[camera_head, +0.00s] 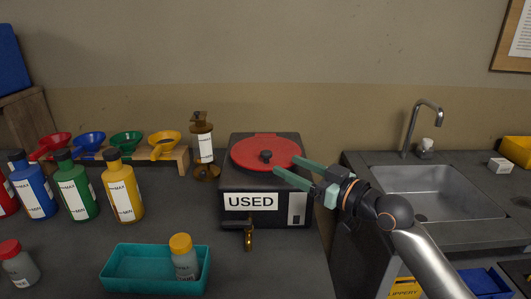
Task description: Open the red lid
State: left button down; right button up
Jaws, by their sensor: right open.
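My right gripper (285,168) comes in from the right. Its two green fingers are apart, with nothing visible between them. My left gripper is not in view.
A teal tray (135,288) with a yellow-capped bottle (184,262) stands in front. Several coloured bottles and a rack of funnels (126,141) are at the left. A brown dispenser (203,145) stands left of the box. A sink (440,195) is at the right.

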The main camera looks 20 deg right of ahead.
aim_at(267, 152)
jog(key=x, duration=0.8)
jog(key=shift+w+a+p, duration=0.1)
jog(key=shift+p, duration=0.2)
grip_shut()
dwell(1.0)
